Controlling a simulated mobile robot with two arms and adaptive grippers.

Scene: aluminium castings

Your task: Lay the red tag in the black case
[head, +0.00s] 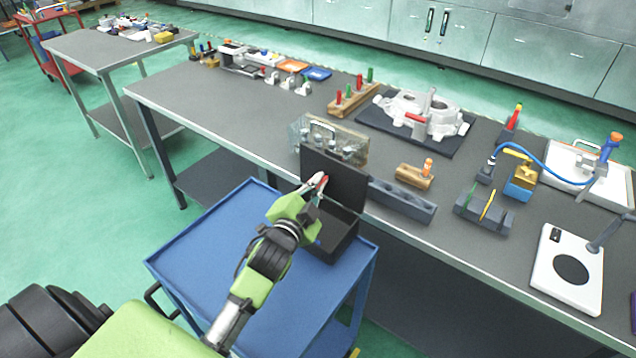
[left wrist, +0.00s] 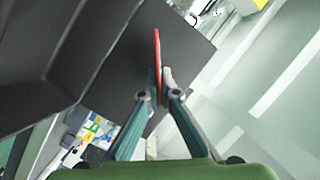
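The red tag (left wrist: 157,50) is a thin red piece seen edge-on in the left wrist view, between the fingertips of my left gripper (left wrist: 155,88). In the head view my left gripper (head: 318,184) is shut on it, in front of the raised lid and above the case. The black case (head: 343,239) stands open on the blue cart, its lid (head: 345,180) upright on the side toward the bench. My arm hides part of the case interior. The dark case also shows in the left wrist view (left wrist: 40,60). My right gripper is not in view.
The blue cart (head: 205,246) has free room left of the case. Behind the lid, the grey bench holds a clear box with metal parts (head: 348,150), a grey slotted block (head: 402,198), a wooden block (head: 415,176) and a white casting (head: 425,112) on a dark mat.

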